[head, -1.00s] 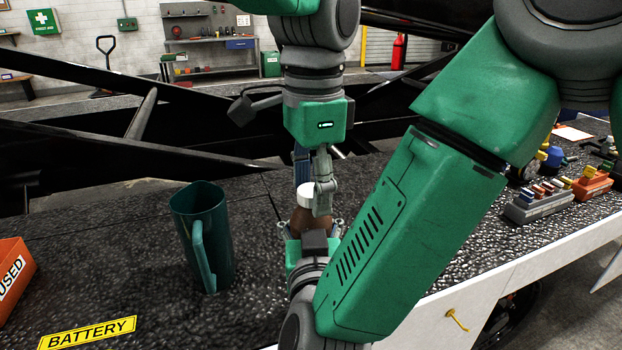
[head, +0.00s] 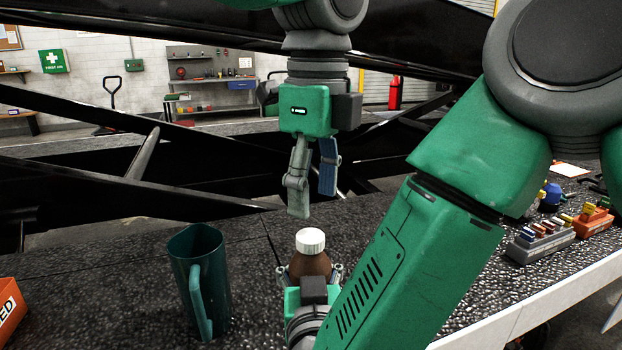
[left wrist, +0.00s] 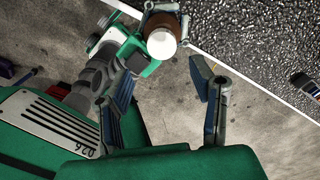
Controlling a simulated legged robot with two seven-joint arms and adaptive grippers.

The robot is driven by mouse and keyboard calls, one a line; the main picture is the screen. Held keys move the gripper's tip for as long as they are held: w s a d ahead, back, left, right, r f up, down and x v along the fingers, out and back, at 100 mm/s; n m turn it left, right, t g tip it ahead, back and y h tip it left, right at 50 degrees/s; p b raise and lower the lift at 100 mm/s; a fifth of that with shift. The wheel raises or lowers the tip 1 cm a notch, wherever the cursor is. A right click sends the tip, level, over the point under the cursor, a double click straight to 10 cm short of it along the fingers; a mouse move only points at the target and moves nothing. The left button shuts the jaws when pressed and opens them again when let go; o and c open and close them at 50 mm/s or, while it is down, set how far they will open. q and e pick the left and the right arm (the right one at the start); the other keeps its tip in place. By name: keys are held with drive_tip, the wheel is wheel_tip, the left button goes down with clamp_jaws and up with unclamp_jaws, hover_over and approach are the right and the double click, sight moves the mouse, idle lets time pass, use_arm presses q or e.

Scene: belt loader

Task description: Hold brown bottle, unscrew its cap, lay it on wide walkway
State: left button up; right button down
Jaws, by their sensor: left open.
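The brown bottle (head: 308,267) stands upright with its white cap (head: 310,240) on top. My right gripper (head: 309,278) has its fingers on both sides of the bottle; its body hides the lower part. My left gripper (head: 313,200) is open and empty above the cap, apart from it. In the left wrist view, the bottle (left wrist: 163,20) and white cap (left wrist: 161,44) show near the top, beyond the spread fingers of the left gripper (left wrist: 167,88). The walkway (head: 255,255) is a dark, rough-textured surface.
A dark green jug (head: 198,275) stands on the walkway left of the bottle. An orange bin (head: 8,310) is at the left edge. A grey tray with small parts (head: 541,245) and an orange one (head: 593,222) lie at right. Black beams (head: 120,215) run behind.

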sight(310, 234)
use_arm(q)
drive_tip(key=m, duration=0.2)
drive_tip(key=r, duration=0.1)
drive_tip(key=shift+w+a+m, duration=0.2)
drive_tip(key=shift+a+m, duration=0.05)
drive_tip(key=shift+m, duration=0.45)
drive_tip(key=shift+w+f, duration=0.1)
drive_tip(key=shift+f, duration=3.7)
clamp_jaws()
